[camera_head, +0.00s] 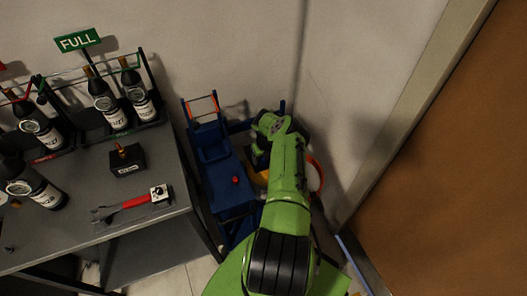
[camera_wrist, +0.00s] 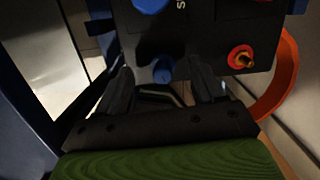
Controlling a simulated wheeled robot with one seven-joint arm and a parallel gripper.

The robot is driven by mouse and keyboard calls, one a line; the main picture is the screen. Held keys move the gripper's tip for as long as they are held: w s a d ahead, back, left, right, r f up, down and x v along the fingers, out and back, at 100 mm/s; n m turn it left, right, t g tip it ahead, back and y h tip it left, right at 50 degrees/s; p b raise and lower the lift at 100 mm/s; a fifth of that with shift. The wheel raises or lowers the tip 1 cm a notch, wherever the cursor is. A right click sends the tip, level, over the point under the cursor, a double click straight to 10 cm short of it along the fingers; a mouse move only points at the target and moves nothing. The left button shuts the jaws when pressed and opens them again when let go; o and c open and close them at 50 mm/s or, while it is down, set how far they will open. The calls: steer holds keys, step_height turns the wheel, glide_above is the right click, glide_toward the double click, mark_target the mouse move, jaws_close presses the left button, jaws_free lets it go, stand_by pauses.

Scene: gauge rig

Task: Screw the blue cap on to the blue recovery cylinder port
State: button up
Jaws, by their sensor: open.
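In the wrist view my gripper (camera_wrist: 162,76) is open, with one dark finger on each side. A small round blue piece (camera_wrist: 163,68) shows between and just beyond the fingertips. I cannot tell whether it is the blue cap or the blue port, or whether the fingers touch it. A larger blue round part (camera_wrist: 152,4) is cut off at the top edge, beside a dark box (camera_wrist: 210,40). In the head view my green arm reaches down into the corner and hides what lies below it; the cylinder cannot be made out for certain.
A red fitting with a brass stem (camera_wrist: 240,58) sits on the dark box, and an orange-red hoop (camera_wrist: 283,80) curves at right. A blue cart (camera_head: 228,190) stands left of my arm. A grey table (camera_head: 100,190) holds bottles. Walls close the corner.

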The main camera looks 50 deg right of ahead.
step_height(320, 180, up, 15)
steer(key=s+a+p, duration=0.1)
steer(key=s+p, duration=0.1)
steer(key=p, duration=0.2)
steer(key=shift+f, duration=0.1)
